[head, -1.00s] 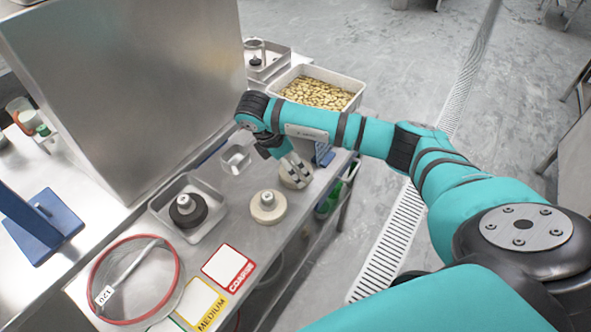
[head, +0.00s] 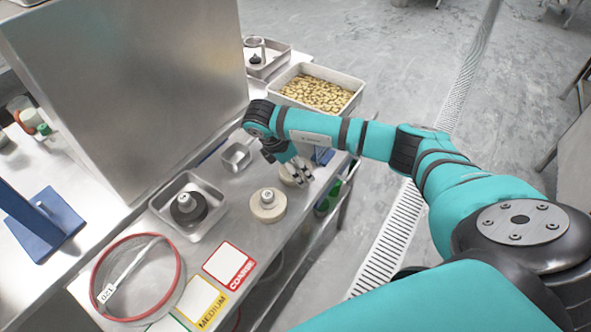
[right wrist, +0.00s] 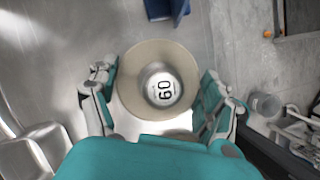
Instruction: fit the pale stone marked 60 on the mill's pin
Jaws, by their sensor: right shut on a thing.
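The pale stone marked 60 (right wrist: 130,92) is round, and its metal knob shows the number 60 in the right wrist view. In the head view this pale stone (head: 288,178) is partly hidden behind my right gripper (head: 301,172). In the right wrist view my right gripper (right wrist: 160,105) has a finger on each side of the stone and is shut on it. The stone appears at or close to the bench top; I cannot tell whether it touches. I cannot make out the mill's pin. My left gripper is not in view.
A second pale stone (head: 267,207) stands on the bench nearby. A dark stone (head: 186,209) sits in a metal tray (head: 160,205). A tub of beans (head: 318,95), a small clear container (head: 236,158), a red-rimmed sieve (head: 178,275) and grade cards (head: 229,265) surround the work area.

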